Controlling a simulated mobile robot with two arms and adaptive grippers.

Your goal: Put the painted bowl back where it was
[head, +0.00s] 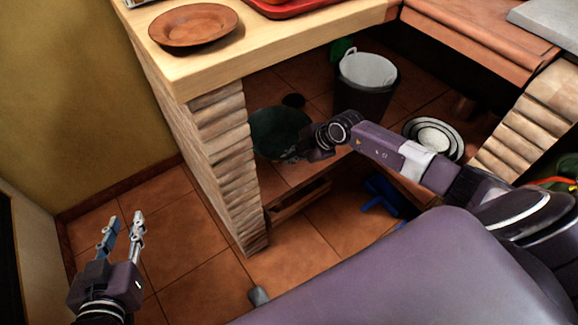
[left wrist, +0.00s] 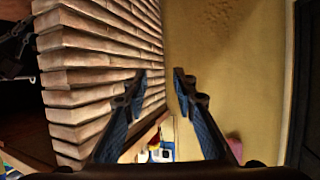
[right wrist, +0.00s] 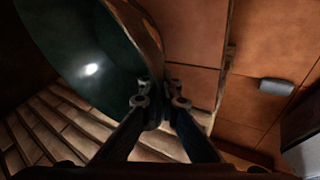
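The painted bowl (head: 280,133) is dark green inside, with an orange-brown edge seen in the right wrist view (right wrist: 90,60). It is tilted in the space under the counter, beside the brick pillar. My right gripper (head: 308,150) is at the bowl's lower right edge. In the right wrist view its fingers (right wrist: 160,105) are close together with the bowl's rim between them. The bowl's underside is hidden, and I cannot tell whether it touches anything below. My left gripper (head: 123,228) is open and empty, left of the pillar, above the floor.
A brick pillar (head: 225,150) stands between my grippers, under a wooden counter (head: 240,50) bearing a brown plate (head: 194,24) and red tray (head: 290,8). Under the counter are a dark bucket (head: 365,95), stacked white dishes (head: 434,137) and a blue object (head: 381,193). A grey cylinder (head: 259,296) lies on the floor.

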